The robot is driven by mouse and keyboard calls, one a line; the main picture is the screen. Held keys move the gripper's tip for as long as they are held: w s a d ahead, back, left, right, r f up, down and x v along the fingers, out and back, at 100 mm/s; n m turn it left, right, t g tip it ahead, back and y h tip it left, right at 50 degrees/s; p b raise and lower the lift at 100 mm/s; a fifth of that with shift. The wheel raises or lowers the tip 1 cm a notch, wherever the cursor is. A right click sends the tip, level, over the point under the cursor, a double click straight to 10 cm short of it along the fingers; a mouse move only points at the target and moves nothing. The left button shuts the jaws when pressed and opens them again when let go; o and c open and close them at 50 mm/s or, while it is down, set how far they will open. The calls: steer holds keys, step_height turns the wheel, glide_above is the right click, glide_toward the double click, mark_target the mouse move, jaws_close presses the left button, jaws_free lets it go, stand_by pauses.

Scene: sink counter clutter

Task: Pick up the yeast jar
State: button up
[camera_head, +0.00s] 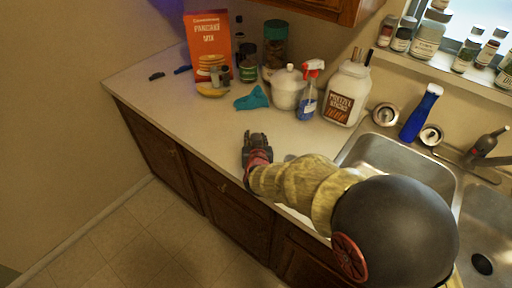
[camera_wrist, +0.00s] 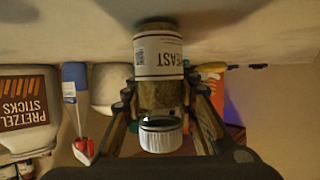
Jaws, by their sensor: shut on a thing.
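The yeast jar (camera_wrist: 158,55) is a glass jar with brown contents, a white label reading "YEAST" and a ribbed white lid (camera_wrist: 160,137). It fills the middle of the wrist view, which shows the scene upside down. My gripper (camera_wrist: 160,90) has a finger on each side of the jar's body and is shut on it. The jar's base is at or close to the counter; I cannot tell whether it touches. In the head view my gripper (camera_head: 256,145) is over the counter's front part, and I cannot make out the jar there.
On the counter (camera_head: 160,102) behind stand a pancake mix box (camera_head: 208,45), a white lidded pot (camera_head: 288,88), a spray bottle (camera_head: 309,92) and a pretzel sticks jar (camera_head: 346,93). A teal cloth (camera_head: 252,98) lies nearer. The sink (camera_head: 400,155) is at right. Counter left of my gripper is clear.

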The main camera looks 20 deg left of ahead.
jaws_close()
stand_by(0.5)
